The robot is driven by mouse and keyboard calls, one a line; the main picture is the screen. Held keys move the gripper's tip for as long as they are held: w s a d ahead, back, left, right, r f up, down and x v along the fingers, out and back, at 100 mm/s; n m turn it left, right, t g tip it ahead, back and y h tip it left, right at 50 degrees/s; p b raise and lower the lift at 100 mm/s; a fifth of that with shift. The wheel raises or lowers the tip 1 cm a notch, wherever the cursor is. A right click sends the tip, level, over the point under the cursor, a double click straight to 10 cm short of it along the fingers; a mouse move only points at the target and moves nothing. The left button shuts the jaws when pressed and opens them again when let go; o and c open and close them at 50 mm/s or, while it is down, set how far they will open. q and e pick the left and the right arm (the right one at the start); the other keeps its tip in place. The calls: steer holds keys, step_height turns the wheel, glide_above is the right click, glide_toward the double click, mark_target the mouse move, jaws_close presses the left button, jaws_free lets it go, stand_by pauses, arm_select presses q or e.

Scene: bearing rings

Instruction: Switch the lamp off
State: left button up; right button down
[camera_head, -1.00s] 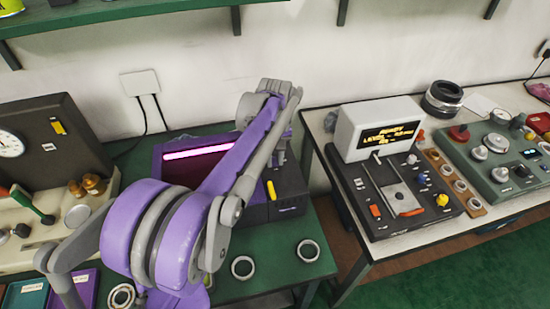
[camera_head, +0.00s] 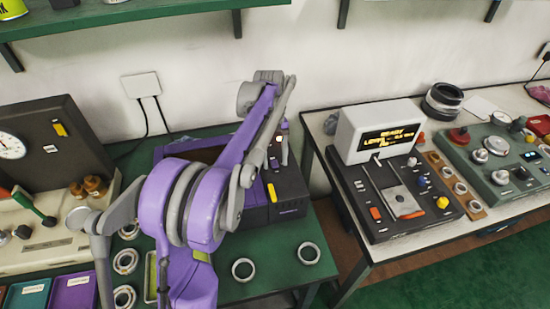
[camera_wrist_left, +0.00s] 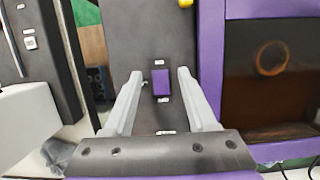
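The lamp box (camera_head: 292,192) is a dark unit with a purple-framed window, standing on the green table behind my left arm. No lit bar shows in its window now. In the left wrist view the window (camera_wrist_left: 262,75) is dark, with a ring faintly visible inside. A purple rocker switch (camera_wrist_left: 160,83) sits on the dark panel beside it. My left gripper (camera_wrist_left: 161,74) is open and empty, with its fingertips on either side of the switch. Whether they touch the panel cannot be told. In the head view my arm hides much of the box. My right gripper is not in view.
Loose bearing rings (camera_head: 309,253) lie on the green table front. A dark console with a display (camera_head: 386,138) stands on the white table at right, across a gap. A gauge unit (camera_head: 45,150) stands at left. A yellow handle (camera_head: 271,192) is on the box front.

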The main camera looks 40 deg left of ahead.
mark_target(273, 160)
arm_select(q)
steer(key=p+v, duration=0.1)
steer(key=v, duration=1)
steer(key=shift+d+f, duration=0.1)
stand_by(0.4)
steer(key=s+d+f+m+t+y, duration=0.1)
steer(key=s+d+m, duration=0.15)
steer(key=d, duration=0.35)
steer(key=s+d+f+m+t+y, duration=0.1)
steer(key=s+d+m+t, duration=0.1)
steer(key=s+d, duration=0.3)
steer(key=s+d+f+m+t+p, duration=0.1)
steer(key=s+d+f+m+t, duration=0.3)
steer(key=s+d+f, duration=0.5)
steer(key=s+f+m, duration=0.1)
steer(key=s+f, duration=0.1)
steer(key=s, duration=0.1)
steer(key=shift+s+m, duration=0.2)
steer(key=shift+m, duration=0.15)
